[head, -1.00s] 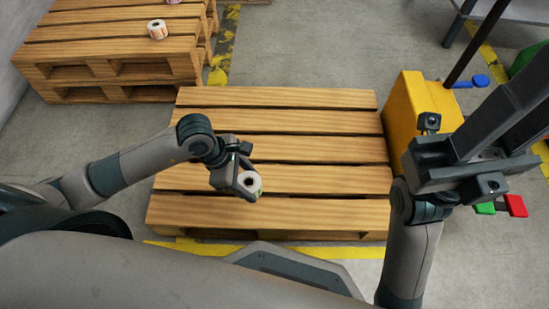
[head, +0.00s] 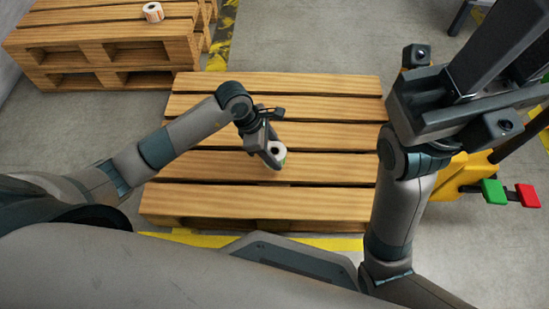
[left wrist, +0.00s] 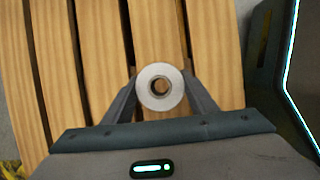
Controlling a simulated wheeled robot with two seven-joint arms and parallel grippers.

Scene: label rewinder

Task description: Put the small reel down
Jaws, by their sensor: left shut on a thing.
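A second pallet (head: 105,50) at the back left carries another reel (head: 153,12). A yellow machine part (head: 465,172) with green (head: 492,192) and red (head: 527,195) pieces stands at the right, partly behind my right arm. Most of the near pallet's top is bare.

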